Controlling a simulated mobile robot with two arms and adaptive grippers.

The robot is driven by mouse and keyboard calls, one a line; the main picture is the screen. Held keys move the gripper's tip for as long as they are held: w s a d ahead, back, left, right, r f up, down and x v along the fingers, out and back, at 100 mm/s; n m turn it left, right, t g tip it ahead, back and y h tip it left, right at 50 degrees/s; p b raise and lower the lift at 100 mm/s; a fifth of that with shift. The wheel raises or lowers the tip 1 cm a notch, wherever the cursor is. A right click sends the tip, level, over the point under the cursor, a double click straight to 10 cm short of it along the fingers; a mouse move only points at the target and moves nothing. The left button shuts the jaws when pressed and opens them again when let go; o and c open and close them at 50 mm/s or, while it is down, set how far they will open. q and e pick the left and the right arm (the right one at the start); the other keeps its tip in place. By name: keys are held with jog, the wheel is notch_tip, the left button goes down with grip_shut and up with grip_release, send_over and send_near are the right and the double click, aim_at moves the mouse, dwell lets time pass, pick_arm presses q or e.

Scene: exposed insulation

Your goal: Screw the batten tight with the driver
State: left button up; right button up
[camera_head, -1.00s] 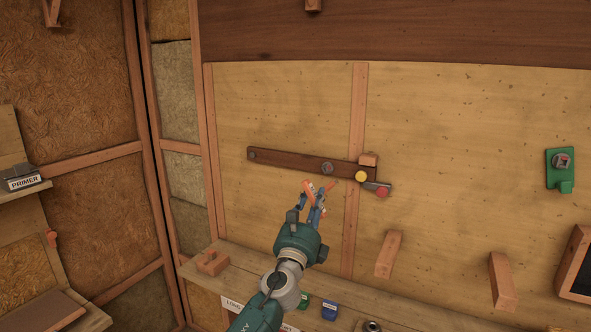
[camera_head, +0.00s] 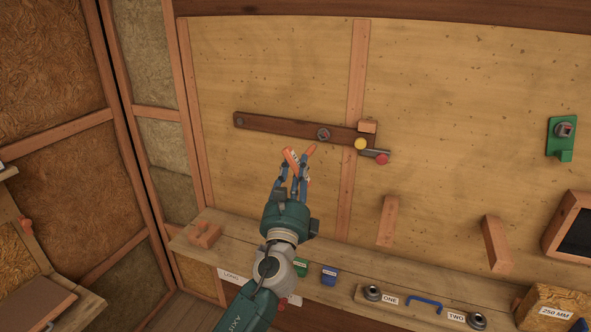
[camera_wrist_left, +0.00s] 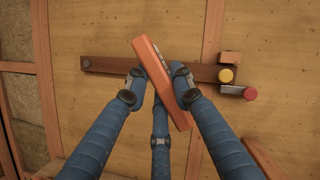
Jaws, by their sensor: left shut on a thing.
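The dark brown batten (camera_head: 280,125) lies across the pale wall panel, sloping slightly down to the right. A round grey screw head (camera_head: 323,134) shows on it right of its middle, and another fastener (camera_head: 240,121) at its left end. My left gripper (camera_head: 294,172) is shut on the orange driver (camera_head: 291,158), just below and left of the middle screw head in the picture. In the left wrist view the driver (camera_wrist_left: 160,80) lies tilted between the fingers, in front of the batten (camera_wrist_left: 108,66), and hides part of it. My right gripper is not in view.
A yellow knob (camera_head: 361,144) and a red-ended grey piece (camera_head: 381,157) sit at the batten's right end. Wooden blocks (camera_head: 388,220) jut from the wall below. A ledge (camera_head: 340,288) carries labelled parts and a blue handle (camera_head: 424,301). A green holder (camera_head: 561,138) hangs right.

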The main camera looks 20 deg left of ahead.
pick_arm(q)
jog(key=shift+w, duration=0.7)
jog(key=shift+w+d+b, duration=0.1)
jog(key=shift+w+b, duration=0.25)
jog(key=shift+b, duration=0.05)
jog(key=shift+w+b, duration=0.5)
jog(key=shift+w, duration=0.5)
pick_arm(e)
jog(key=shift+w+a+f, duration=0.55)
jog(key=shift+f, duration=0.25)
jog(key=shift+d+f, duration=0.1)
